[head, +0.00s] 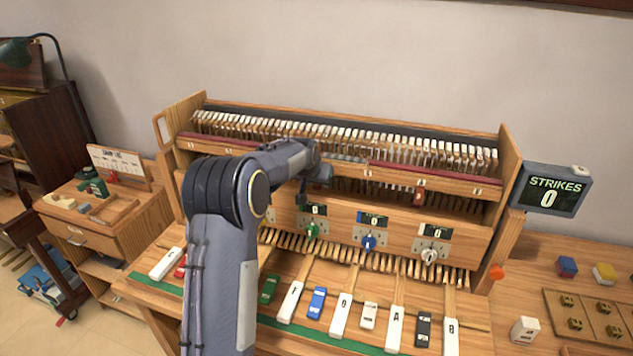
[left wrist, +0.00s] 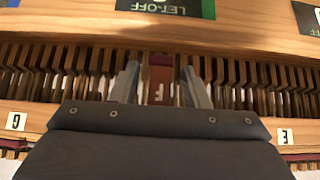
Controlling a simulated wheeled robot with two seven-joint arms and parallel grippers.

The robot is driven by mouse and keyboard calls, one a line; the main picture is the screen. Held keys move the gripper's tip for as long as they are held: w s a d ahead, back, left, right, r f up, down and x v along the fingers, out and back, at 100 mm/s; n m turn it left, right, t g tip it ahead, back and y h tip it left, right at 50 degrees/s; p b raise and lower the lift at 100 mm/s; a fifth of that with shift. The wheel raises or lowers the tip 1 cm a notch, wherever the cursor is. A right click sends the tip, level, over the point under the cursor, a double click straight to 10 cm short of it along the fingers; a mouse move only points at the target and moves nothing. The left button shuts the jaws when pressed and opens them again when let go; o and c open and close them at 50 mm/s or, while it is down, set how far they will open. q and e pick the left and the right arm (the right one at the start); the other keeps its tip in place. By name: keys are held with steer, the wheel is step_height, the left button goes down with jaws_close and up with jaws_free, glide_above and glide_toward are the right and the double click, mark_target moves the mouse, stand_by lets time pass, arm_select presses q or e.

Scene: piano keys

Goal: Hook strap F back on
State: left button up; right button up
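Strap F (left wrist: 160,85) is a dark red-brown strip with a pale letter F, in the middle of the left wrist view, against the row of wooden parts. My left gripper (left wrist: 160,70) is open, with one finger on each side of the strap and a gap visible on both sides. In the head view my left gripper (head: 318,172) is at the front of the piano action, and my arm hides the strap. Whether the strap's end is hooked cannot be told. My right gripper is in neither view.
Below the action are green (head: 312,231), blue (head: 369,243) and white (head: 429,257) knobs. Another red-brown strap (head: 419,193) hangs to the right. Lettered keys (head: 341,315) lie in front. A STRIKES 0 sign (head: 552,190) stands at right.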

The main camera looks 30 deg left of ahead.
arm_select(q)
steer(key=b+v, duration=0.2)
steer(key=v, duration=0.5)
steer(key=shift+s+r, duration=0.25)
steer(key=shift+r, duration=0.1)
